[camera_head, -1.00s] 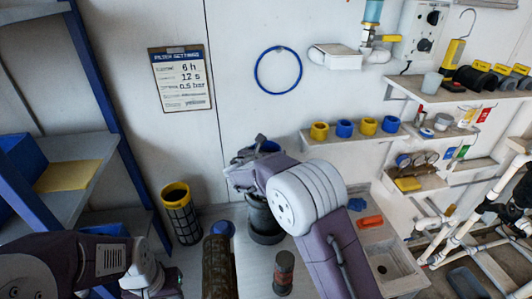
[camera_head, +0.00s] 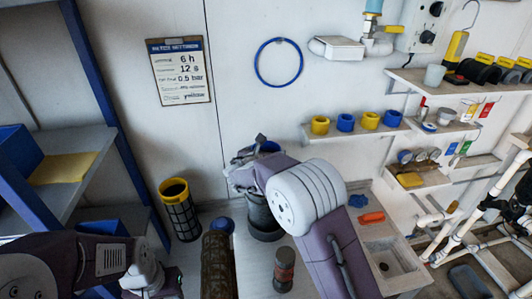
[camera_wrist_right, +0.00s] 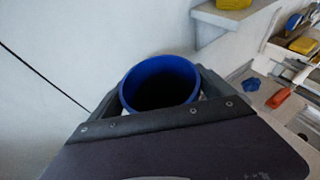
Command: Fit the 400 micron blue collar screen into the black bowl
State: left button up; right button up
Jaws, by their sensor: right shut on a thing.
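My right gripper (camera_head: 248,168) is shut on the blue collar screen (camera_head: 268,147), whose blue rim shows just behind the fingers. In the right wrist view, the round blue collar (camera_wrist_right: 160,66) sits upright between the two fingers, its inside dark. A dark cylindrical vessel, seemingly the black bowl (camera_head: 264,222), stands on the floor directly below the gripper. The gripper and wrist hide the screen's lower body, so I cannot tell how far it reaches into the bowl. My left gripper (camera_head: 165,284) is low at the left, its fingers partly cut off and dark.
A yellow-collared mesh screen (camera_head: 180,212) stands at the left by the wall. A shelf (camera_head: 355,132) with yellow and blue rings and a sink (camera_head: 390,258) lie right.

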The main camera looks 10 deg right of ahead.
notch_tip(320, 180, down, 12)
jog(key=b, duration=1.1)
dwell(3.0)
jog(key=o, duration=1.8)
jog(key=shift+r, duration=0.1)
jog(key=shift+s+a, duration=0.1)
jog(key=shift+s, duration=0.05)
jog(key=b+v, duration=0.1)
jog(key=v, duration=0.8)
jog(key=shift+r, duration=0.1)
